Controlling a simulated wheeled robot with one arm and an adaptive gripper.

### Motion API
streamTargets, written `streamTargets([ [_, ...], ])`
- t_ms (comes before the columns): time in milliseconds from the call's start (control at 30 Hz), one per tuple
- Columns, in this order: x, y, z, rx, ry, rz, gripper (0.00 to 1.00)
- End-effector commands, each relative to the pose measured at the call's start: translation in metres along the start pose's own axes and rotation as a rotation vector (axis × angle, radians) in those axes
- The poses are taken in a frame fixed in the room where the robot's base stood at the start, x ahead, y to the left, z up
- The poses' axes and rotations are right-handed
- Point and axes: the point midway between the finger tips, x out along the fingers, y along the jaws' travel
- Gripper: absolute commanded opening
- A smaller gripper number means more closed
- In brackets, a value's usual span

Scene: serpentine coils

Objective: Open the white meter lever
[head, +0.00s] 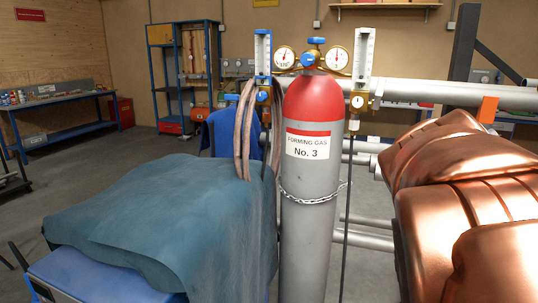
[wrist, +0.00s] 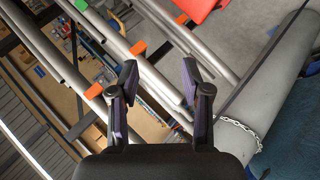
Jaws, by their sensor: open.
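In the head view, the white meter (head: 364,52) stands upright to the right of the gauges on top of the gas cylinder. A small round brass-and-white fitting (head: 357,101), perhaps its lever or knob, sits at its foot. A similar meter with blue fittings (head: 263,52) stands on the left. The grey cylinder (head: 308,215) has a red top and a "Forming gas No. 3" label. My gripper (wrist: 160,72) is open and empty in the wrist view, beside the tilted grey cylinder (wrist: 285,80). The white meter does not show clearly there. My gripper is not in the head view.
A chain (head: 310,196) circles the cylinder. Dark blue-green cloth (head: 150,225) lies left of it, with looped hoses (head: 243,130) behind. Grey pipes (wrist: 160,80) with orange clamps cross beyond my gripper.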

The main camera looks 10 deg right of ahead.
Motion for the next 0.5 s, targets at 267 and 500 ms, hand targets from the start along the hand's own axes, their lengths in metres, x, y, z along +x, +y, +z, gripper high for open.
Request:
streamTargets([
  [267,-0.024,-0.150,0.078,0.018,-0.171,-0.405,0.48],
  [500,-0.074,-0.249,0.157,-0.054,-0.356,-0.676,0.48],
])
